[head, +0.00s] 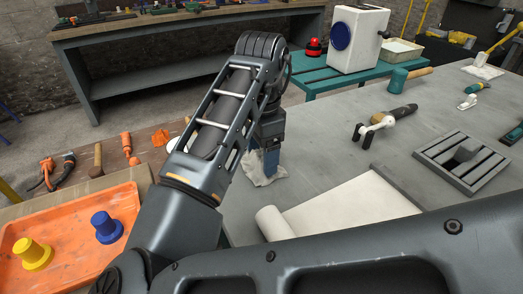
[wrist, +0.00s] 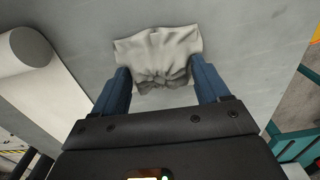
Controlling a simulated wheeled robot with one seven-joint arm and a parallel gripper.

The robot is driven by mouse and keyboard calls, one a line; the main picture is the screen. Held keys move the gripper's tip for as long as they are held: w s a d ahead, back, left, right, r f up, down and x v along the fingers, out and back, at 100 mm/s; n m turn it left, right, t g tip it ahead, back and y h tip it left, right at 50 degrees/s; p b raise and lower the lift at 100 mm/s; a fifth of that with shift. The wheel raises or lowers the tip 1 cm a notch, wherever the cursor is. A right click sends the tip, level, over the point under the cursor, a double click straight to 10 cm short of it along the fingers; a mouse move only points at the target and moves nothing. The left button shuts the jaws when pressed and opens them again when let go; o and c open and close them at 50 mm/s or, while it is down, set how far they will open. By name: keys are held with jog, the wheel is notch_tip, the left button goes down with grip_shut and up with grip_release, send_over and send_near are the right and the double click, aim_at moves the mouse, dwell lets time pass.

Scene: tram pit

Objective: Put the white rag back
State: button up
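The white rag (head: 257,174) lies crumpled on the grey table by its left edge, partly hidden behind my gripper (head: 271,160) in the head view. In the wrist view the rag (wrist: 158,48) sits ahead of my gripper (wrist: 160,78), its bunched near part between the two blue fingers. The fingers stand wide apart, one on each side. I see no clear pinch on the cloth.
A white roll with its sheet (head: 340,212) lies on the near table; a grey grate (head: 463,160) is at right. An orange tray (head: 75,240) with yellow and blue pieces is at left. The table's middle is fairly clear.

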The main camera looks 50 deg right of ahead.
jog(key=shift+o, duration=0.9)
jog(key=r, duration=0.8)
jog(key=shift+s, duration=0.25)
